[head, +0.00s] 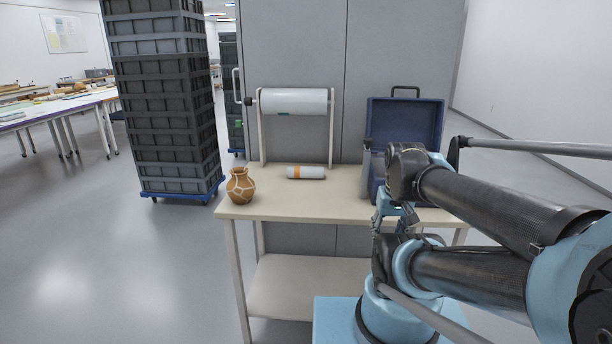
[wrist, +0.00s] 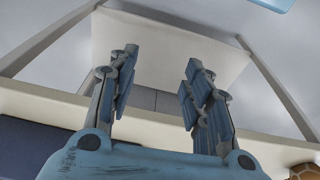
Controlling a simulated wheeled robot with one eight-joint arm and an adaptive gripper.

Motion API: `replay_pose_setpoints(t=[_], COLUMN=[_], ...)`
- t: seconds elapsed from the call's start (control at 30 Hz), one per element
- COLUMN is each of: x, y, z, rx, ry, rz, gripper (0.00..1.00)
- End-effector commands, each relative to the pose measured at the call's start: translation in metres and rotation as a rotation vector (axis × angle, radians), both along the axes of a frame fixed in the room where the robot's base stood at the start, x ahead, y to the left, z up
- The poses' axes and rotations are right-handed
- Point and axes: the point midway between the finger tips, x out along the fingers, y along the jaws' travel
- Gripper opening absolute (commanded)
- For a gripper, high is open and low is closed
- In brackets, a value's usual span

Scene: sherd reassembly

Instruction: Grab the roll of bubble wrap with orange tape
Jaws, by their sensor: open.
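A small white roll with an orange tape band (head: 306,172) lies on its side on the beige table (head: 300,200), near the middle, in the head view. My gripper (head: 382,245) hangs at the table's front edge, to the right of the roll and apart from it, partly hidden by my arm. In the wrist view my gripper (wrist: 158,72) has its two fingers spread with nothing between them. Beyond the fingers are the lower shelf and floor. The roll does not show in the wrist view.
A brown patterned pot (head: 240,186) stands left of the roll; it shows at the wrist view's corner (wrist: 304,172). A large white roll on a stand (head: 294,102) is behind. An open blue case (head: 418,118) stands right. Stacked grey crates (head: 165,110) are left.

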Motion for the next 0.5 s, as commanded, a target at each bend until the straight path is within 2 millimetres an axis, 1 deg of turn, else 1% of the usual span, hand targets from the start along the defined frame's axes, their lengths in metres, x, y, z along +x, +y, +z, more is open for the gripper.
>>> replay_pose_setpoints(t=[0.03, 0.07, 0.17, 0.27, 0.37, 0.5], x=[-0.004, -0.002, 0.011, 0.032, 0.057, 0.095], y=[0.0, 0.001, 0.003, 0.008, 0.016, 0.031], z=[0.002, 0.004, 0.017, 0.037, 0.059, 0.087], rx=[0.001, 0.001, 0.004, 0.009, 0.016, 0.03], ry=[-0.002, -0.003, -0.004, -0.011, -0.023, -0.047], rz=[-0.008, -0.018, -0.077, -0.177, -0.299, -0.474], gripper=[0.65, 0.66, 0.66, 0.66, 0.66, 0.66])
